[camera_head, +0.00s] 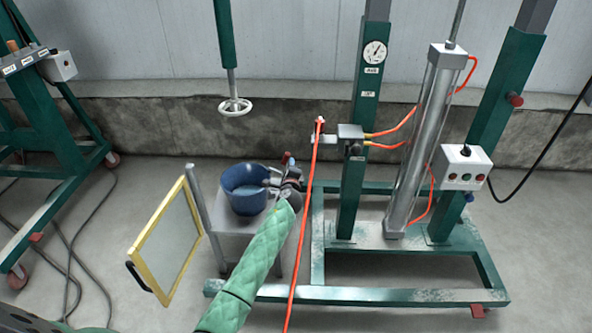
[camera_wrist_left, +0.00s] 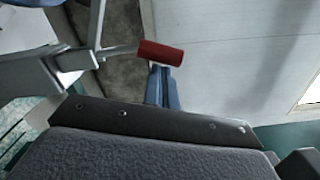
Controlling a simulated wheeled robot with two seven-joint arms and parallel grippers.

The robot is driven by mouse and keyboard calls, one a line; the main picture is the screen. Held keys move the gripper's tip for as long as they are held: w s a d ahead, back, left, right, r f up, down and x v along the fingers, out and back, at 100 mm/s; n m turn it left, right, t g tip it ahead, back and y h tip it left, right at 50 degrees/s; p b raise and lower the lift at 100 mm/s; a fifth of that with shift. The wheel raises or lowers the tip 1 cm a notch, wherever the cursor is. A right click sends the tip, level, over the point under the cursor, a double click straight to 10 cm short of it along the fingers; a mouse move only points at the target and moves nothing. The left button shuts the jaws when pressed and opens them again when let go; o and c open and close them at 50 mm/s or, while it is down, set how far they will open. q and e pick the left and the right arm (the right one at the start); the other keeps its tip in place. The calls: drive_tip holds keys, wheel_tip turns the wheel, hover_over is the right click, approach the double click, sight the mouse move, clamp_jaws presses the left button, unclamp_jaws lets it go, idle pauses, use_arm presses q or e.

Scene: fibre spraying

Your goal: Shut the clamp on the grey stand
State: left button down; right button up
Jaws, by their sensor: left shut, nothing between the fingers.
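The grey stand (camera_head: 235,240) is in the middle of the head view. The clamp's red-gripped handle (camera_wrist_left: 160,53) shows in the wrist view, on a thin grey lever running out from the grey metal clamp body (camera_wrist_left: 75,60). In the head view a small red tip (camera_head: 285,157) shows beside my gripper; the rest of the clamp is hidden there. My left gripper (camera_head: 291,164), on the green-sleeved arm, is at the stand's right side. Its blue fingers (camera_wrist_left: 162,72) are together and empty, right at the red grip; I cannot tell whether they touch it.
A blue bucket (camera_head: 245,188) stands on the stand. A yellow-framed panel (camera_head: 170,240) is at its left. A red hose (camera_head: 302,230) hangs close right of my arm. A green frame with a cylinder (camera_head: 420,140) stands at right.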

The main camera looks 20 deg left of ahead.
use_arm(q)
drive_tip(key=a+n, duration=0.1)
drive_tip(key=n, duration=0.1)
drive_tip(key=shift+s+a+r+n, duration=0.2)
drive_tip(key=shift+s+a+n, duration=0.1)
drive_tip(key=shift+a, duration=0.1)
drive_tip(key=a+n, duration=0.1)
drive_tip(key=a+n+b, duration=0.1)
drive_tip(key=n, duration=0.1)
drive_tip(key=shift+s+a, duration=0.1)
drive_tip(key=shift+s, duration=0.2)
